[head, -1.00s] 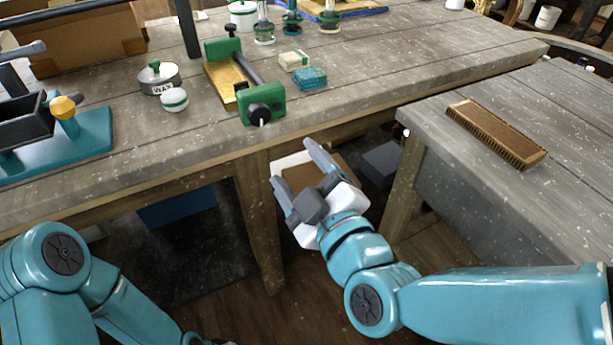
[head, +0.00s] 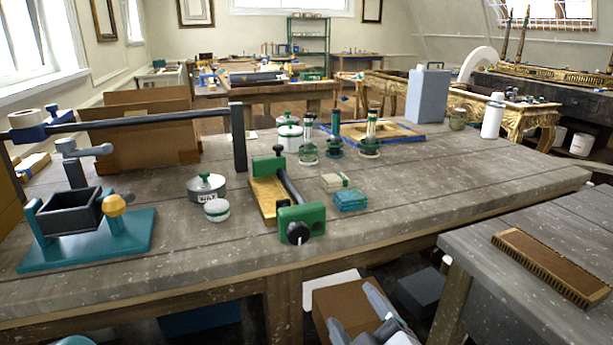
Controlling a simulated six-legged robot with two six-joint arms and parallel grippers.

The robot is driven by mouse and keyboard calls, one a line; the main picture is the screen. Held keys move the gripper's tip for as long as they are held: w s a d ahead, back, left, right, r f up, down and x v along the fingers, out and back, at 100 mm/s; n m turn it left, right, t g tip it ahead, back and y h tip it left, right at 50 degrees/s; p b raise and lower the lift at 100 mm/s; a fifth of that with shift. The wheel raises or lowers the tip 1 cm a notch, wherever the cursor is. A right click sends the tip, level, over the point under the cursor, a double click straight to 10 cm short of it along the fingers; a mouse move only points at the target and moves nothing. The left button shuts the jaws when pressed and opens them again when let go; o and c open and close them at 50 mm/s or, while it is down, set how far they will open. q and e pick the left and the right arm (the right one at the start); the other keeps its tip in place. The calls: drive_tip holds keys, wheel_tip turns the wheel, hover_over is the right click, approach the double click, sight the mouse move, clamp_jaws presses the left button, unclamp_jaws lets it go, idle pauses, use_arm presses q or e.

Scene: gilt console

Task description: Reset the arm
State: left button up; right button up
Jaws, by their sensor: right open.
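My right gripper (head: 372,322) shows at the bottom edge of the head view, in front of the workbench (head: 420,215) and lower than its top. Its two grey fingers are apart with nothing between them. The rest of the right arm is cut off by the frame. Only a small teal piece of my left arm shows at the bottom left edge; the left gripper is not in view.
On the workbench stand a teal fixture (head: 88,240), a green clamp (head: 300,222), a wax tin (head: 206,187) and small blocks (head: 350,199). A brush (head: 550,265) lies on the right side table (head: 490,290).

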drive_tip(key=w+d+f+m+g+h, duration=0.15)
drive_tip(key=d+f+g, duration=0.25)
drive_tip(key=f, duration=1)
drive_tip(key=d+f+m+g+h, duration=0.1)
drive_tip(key=d+f+g+h, duration=0.15)
drive_tip(key=f, duration=1.15)
drive_tip(key=s+a+f+m+g+y, duration=0.35)
drive_tip(key=s+f+m+g, duration=0.7)
drive_tip(key=s+f, duration=0.65)
wheel_tip(320, 180, up, 18)
drive_tip(key=t+p, duration=0.1)
drive_tip(key=p, duration=1.6)
drive_tip(key=shift+w+d+f+y+p, duration=0.15)
drive_tip(key=shift+w+d+y+p, duration=0.15)
drive_tip(key=shift+y+p, duration=0.1)
